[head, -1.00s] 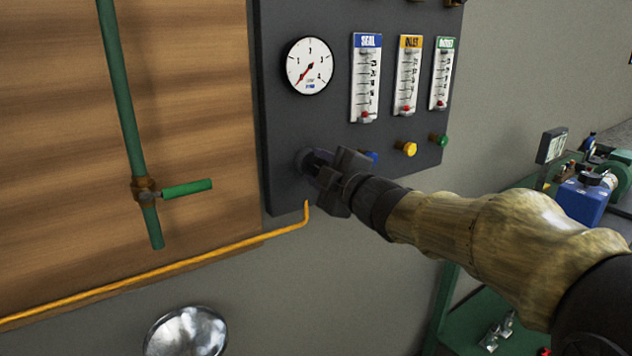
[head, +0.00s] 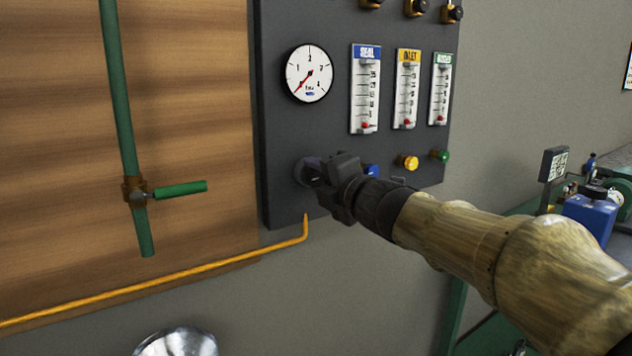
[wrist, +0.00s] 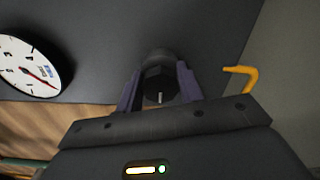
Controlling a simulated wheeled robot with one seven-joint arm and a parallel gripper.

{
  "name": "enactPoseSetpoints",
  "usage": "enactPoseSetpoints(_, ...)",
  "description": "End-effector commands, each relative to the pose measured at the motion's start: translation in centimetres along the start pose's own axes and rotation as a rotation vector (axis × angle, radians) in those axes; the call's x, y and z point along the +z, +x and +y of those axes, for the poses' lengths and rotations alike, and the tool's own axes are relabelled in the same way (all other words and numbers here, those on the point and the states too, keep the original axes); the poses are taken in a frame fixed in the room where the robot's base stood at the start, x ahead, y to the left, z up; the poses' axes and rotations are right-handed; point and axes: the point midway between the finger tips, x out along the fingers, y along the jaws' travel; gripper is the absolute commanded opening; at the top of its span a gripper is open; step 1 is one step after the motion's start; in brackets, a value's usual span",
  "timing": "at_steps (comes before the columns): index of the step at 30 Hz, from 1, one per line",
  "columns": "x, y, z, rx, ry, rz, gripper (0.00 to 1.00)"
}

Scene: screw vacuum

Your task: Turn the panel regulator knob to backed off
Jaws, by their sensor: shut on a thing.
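The dark panel (head: 285,130) stands on the wall in the head view. The regulator knob (wrist: 159,82) is a black faceted knob with a pale mark on its face, seen in the wrist view between my gripper's two fingers. My gripper (head: 315,172) is at the panel's lower left, shut on the knob; in the wrist view its fingers (wrist: 160,88) lie one on each side of it. In the head view the gripper mostly hides the knob. The round white pressure gauge (head: 310,73) above has its red needle pointing to the lower left, near the low end.
Right of the gauge are the blue-topped seal flowmeter (head: 365,90) and two more. Blue, yellow (head: 408,163) and green knobs sit close right of my gripper. A yellow pipe (head: 305,228) bends up below it. A green pipe with a valve handle (head: 180,189) is at left.

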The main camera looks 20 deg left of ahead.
Motion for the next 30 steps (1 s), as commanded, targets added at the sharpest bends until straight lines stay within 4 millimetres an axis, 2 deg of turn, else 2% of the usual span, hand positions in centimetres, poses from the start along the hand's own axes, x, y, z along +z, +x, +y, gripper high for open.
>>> enactPoseSetpoints(1, 0.1, 0.0, -0.7, -0.013, -0.005, -0.003, 0.14)
enactPoseSetpoints(12, 0.1, 0.0, -0.7, -0.013, -0.013, -0.002, 0.14)
enactPoseSetpoints(13, 0.1, 0.0, -0.7, -0.013, -0.013, -0.002, 0.39)
enactPoseSetpoints(16, 0.1, 0.0, -0.6, -0.011, -0.013, -0.002, 0.58)
enactPoseSetpoints(26, 0.0, -0.1, -0.2, -0.004, -0.012, 0.000, 0.59)
enactPoseSetpoints(30, 0.1, -1.1, -0.1, -0.002, -0.012, -0.001, 0.59)
